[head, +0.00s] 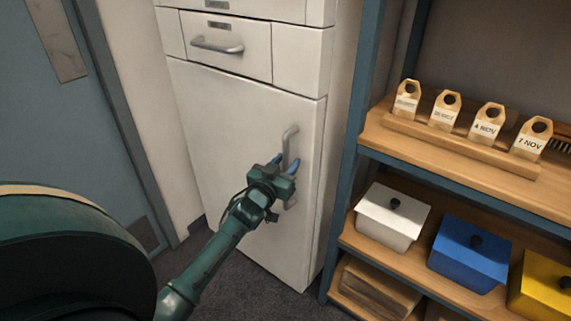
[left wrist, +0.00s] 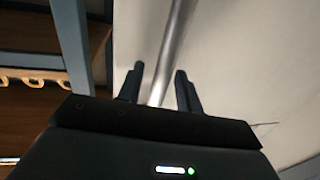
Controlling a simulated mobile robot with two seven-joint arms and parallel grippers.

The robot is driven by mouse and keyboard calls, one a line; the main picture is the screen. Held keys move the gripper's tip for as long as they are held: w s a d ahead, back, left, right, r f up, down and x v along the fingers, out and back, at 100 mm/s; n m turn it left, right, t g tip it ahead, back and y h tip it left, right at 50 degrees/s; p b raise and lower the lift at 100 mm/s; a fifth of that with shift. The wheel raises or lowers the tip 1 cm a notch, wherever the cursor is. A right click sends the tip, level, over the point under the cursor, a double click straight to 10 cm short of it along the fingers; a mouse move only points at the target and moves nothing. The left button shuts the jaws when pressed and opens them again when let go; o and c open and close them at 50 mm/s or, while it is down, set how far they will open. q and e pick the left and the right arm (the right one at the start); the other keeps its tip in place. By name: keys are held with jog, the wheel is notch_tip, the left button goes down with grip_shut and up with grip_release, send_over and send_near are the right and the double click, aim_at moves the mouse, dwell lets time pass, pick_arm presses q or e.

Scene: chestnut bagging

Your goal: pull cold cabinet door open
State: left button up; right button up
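The white cold cabinet door (head: 235,150) is the tall lower panel in the head view and looks flush with its cabinet. Its upright metal bar handle (head: 291,137) is near the door's right edge. My left gripper (head: 285,163) is at the handle and hides its middle. In the left wrist view, the handle (left wrist: 174,45) runs between the two dark fingertips of the left gripper (left wrist: 160,75). The fingers are apart, with gaps beside the bar. My right gripper is in neither view.
A drawer (head: 228,42) with a horizontal handle is above the door. A wooden shelf unit (head: 455,180) with a blue frame stands close on the right, with tagged holders and lidded boxes in white (head: 392,217), blue (head: 468,250) and yellow (head: 545,285). Dark floor (head: 245,285) is clear before the cabinet.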

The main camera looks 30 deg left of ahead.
pick_arm(q)
jog(key=shift+c, duration=0.2)
grip_shut()
dwell(0.4)
